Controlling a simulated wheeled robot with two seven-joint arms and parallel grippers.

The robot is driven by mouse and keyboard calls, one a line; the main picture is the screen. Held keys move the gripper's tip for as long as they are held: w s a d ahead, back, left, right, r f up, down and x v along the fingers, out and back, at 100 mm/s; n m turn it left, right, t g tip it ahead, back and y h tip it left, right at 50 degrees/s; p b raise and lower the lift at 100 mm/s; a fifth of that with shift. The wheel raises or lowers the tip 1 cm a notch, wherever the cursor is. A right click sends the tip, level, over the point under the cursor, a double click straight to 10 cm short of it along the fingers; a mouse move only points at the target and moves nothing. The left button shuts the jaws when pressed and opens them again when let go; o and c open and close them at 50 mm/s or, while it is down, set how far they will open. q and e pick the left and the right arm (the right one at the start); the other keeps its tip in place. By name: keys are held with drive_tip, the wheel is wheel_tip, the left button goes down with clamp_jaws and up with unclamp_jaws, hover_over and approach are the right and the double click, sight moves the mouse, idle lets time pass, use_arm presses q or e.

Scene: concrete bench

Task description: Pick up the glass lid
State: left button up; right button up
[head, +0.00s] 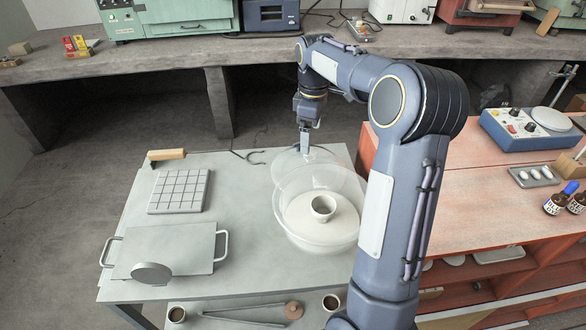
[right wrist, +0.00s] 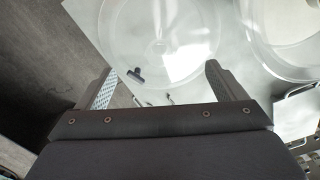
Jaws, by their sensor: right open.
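The glass lid (head: 292,163) is a clear round disc lying on the grey table at its back edge, behind the glass bowl. In the right wrist view the lid (right wrist: 165,38) fills the upper middle, with a small dark knob-like part (right wrist: 136,75) on it. My right gripper (head: 305,148) points down over the lid in the head view. In the right wrist view the right gripper (right wrist: 160,75) has its fingers wide apart, with nothing held between them. I cannot tell the exact height over the lid. My left gripper is not in view.
The clear glass bowl (head: 283,215) stands just in front of the lid, with a white plate (head: 305,222) and a small cup (head: 322,206) inside. A gridded block (head: 180,191) and a grey tray-like plate with handles (head: 165,250) lie left. The table middle is clear.

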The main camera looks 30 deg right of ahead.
sight(310, 154)
drive_tip(key=shift+w+d+f, duration=0.1)
drive_tip(key=shift+w+f, duration=0.05)
drive_tip(key=shift+f, duration=0.3)
wheel_tip(310, 154, down, 7)
drive_tip(key=shift+b, duration=0.35)
